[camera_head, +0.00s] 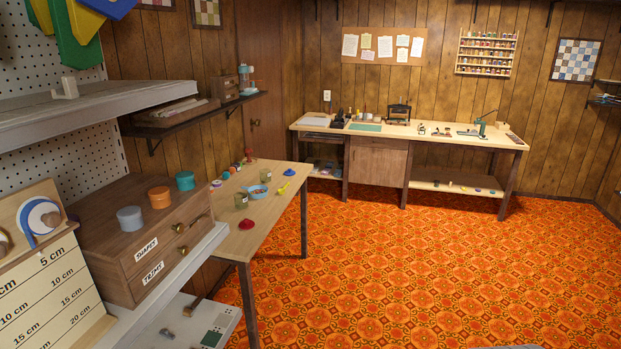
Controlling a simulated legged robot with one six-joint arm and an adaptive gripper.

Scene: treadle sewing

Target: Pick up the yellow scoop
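A small, thin yellow item (283,188), which looks like the yellow scoop, lies on the narrow wooden table (263,212) left of the middle. It is near the table's right edge, and its exact shape is too small to make out. My gripper is not in view.
The same table holds a red disc (247,224), a glass jar (241,201) and several small things. A shelf unit with a two-drawer chest (150,235) stands close at left. The orange patterned carpet (400,270) is clear. A long workbench (410,135) lines the back wall.

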